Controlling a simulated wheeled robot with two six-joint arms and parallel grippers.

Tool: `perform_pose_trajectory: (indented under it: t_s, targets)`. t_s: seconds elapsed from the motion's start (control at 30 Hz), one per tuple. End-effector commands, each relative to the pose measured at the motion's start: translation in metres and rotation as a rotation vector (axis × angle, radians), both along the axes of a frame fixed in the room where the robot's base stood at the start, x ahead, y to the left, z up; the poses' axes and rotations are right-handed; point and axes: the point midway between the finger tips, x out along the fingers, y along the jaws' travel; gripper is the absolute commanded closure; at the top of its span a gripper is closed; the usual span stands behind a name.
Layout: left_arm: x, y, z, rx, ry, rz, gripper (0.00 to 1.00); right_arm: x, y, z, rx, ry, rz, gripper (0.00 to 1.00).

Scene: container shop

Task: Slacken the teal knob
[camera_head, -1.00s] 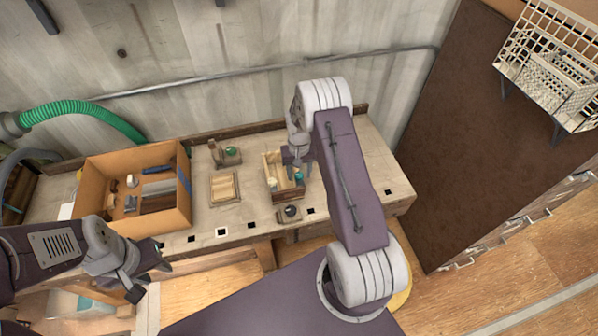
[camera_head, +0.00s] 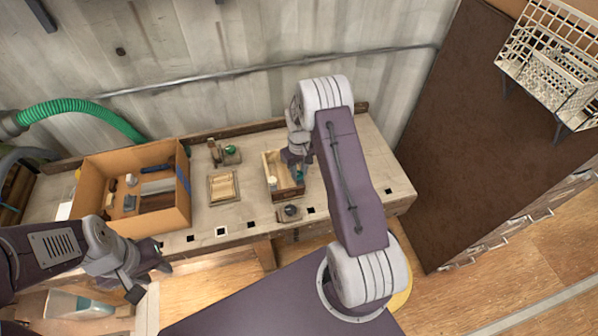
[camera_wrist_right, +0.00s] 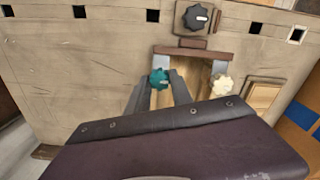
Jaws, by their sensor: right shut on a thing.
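The teal knob (camera_wrist_right: 159,78) sits on a wooden box-like fixture (camera_wrist_right: 190,51) on the workbench. In the head view the knob (camera_head: 300,175) is mostly hidden by my right gripper (camera_head: 298,168). In the right wrist view the fingers of this gripper (camera_wrist_right: 160,90) are on both sides of the knob, shut on it. A cream knob (camera_wrist_right: 222,86) is on the same fixture, beside the teal one. My left gripper (camera_head: 151,281) is empty and open in front of the bench, at the lower left of the head view.
A black knob (camera_wrist_right: 196,17) on a small block is close to the fixture. A wooden tray (camera_head: 222,187) and a block with a green knob (camera_head: 231,151) stand left of it. A cardboard box (camera_head: 132,215) with tools is further left.

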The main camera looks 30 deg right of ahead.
Motion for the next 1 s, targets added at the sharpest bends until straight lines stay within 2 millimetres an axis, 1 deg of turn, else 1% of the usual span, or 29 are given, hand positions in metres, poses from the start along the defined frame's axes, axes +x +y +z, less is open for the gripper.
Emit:
perform_pose_trajectory:
  t_s: [0.7, 1.0]
  targets:
    - [0.0, 0.0, -0.009, 0.0, 0.0, 0.0, 0.64, 0.0009, -0.0005, 0.0007, -0.001, -0.002, 0.675, 1.0]
    - [0.0, 0.0, -0.0109, 0.0, 0.0, 0.0, 0.64, 0.001, -0.0006, 0.0007, -0.001, -0.002, 0.909, 1.0]
